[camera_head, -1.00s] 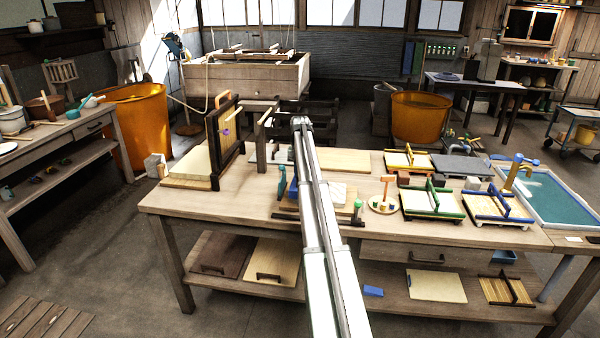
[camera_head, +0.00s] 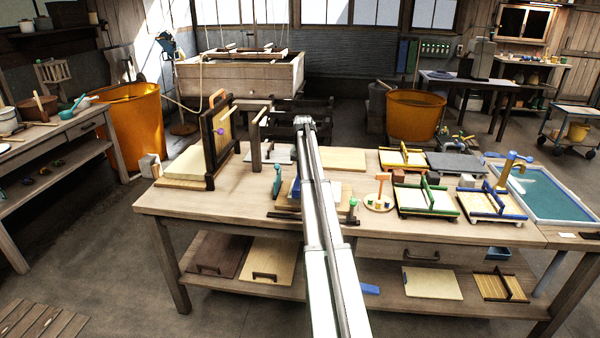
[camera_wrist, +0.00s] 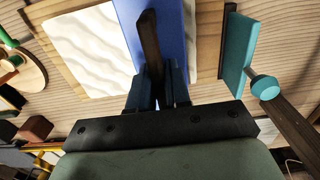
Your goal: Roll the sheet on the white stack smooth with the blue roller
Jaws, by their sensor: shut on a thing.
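The blue roller (camera_wrist: 172,32) fills the middle of the wrist view, with its dark handle (camera_wrist: 150,48) between the fingers of my gripper (camera_wrist: 157,85). My gripper is shut on that handle. The pale sheet (camera_wrist: 88,48) on the white stack shows wavy ridges to the left of the roller. The roller covers the sheet's right part in this view; I cannot tell whether it touches it. In the head view the sheet (camera_head: 334,190) shows right of my arm, and a bit of blue (camera_head: 294,187) shows left of it. My arm hides the gripper there.
A teal-bladed tool (camera_wrist: 236,48) stands just right of the roller, and also shows in the head view (camera_head: 277,181). A round wooden tray (camera_head: 380,203) with small pots lies to the right. Framed moulds (camera_head: 428,202) stand further right. A tall dark frame (camera_head: 209,150) stands left.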

